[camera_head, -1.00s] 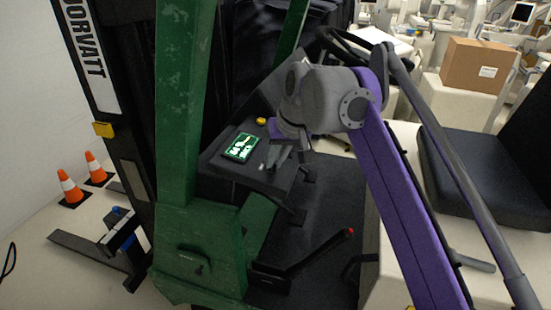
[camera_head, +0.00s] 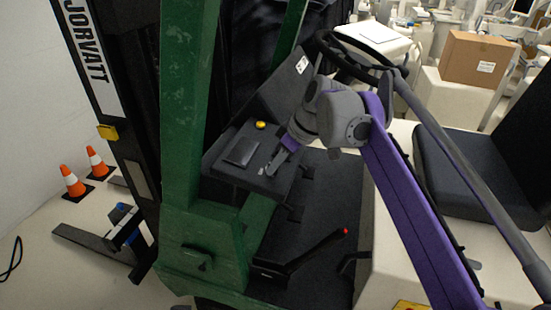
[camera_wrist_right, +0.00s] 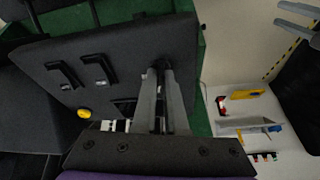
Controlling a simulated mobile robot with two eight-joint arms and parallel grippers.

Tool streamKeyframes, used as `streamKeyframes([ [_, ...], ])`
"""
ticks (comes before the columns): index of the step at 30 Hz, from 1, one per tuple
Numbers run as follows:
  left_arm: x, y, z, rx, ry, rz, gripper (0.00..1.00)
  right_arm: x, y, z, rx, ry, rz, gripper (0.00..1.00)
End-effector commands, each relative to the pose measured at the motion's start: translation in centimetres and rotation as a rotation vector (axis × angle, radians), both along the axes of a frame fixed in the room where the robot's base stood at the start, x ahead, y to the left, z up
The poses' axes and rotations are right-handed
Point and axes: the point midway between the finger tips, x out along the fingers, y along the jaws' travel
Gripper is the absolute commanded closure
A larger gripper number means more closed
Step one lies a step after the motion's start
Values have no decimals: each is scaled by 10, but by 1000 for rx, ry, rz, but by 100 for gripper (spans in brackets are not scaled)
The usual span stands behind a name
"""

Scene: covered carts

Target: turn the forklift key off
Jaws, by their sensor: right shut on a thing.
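The forklift's dark dashboard panel (camera_head: 222,173) stands behind the green mast post (camera_head: 187,110). A small display (camera_head: 240,152) on it is dark. A yellow button (camera_head: 260,125) sits beyond the display. My right gripper (camera_head: 270,170) reaches down to the panel, right of the display. It is shut on the key, whose body is mostly hidden between the fingertips. In the right wrist view the fingers (camera_wrist_right: 165,68) meet at the panel near its edge, with the yellow button (camera_wrist_right: 84,113) to their left. My left gripper cannot be made out.
The steering wheel (camera_head: 337,50) is close above my right arm. A red-tipped lever (camera_head: 318,248) rises from the dark floor of the cab. The black seat (camera_head: 470,175) is at the right. Orange cones (camera_head: 74,184) stand at the far left.

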Motion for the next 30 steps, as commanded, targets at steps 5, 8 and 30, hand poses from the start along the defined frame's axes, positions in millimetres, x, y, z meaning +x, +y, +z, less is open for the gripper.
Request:
streamKeyframes([
  [5, 7, 0, 14, 0, -13, 0, 50, 2, 0, 4, -7, -28, 117, 100],
  [8, 9, 0, 18, 0, -17, 0, 50, 2, -1, 3, -11, -38, 168, 100],
  [30, 12, 0, 25, 0, -24, 0, 50, 2, 0, 1, -16, -57, 263, 100],
])
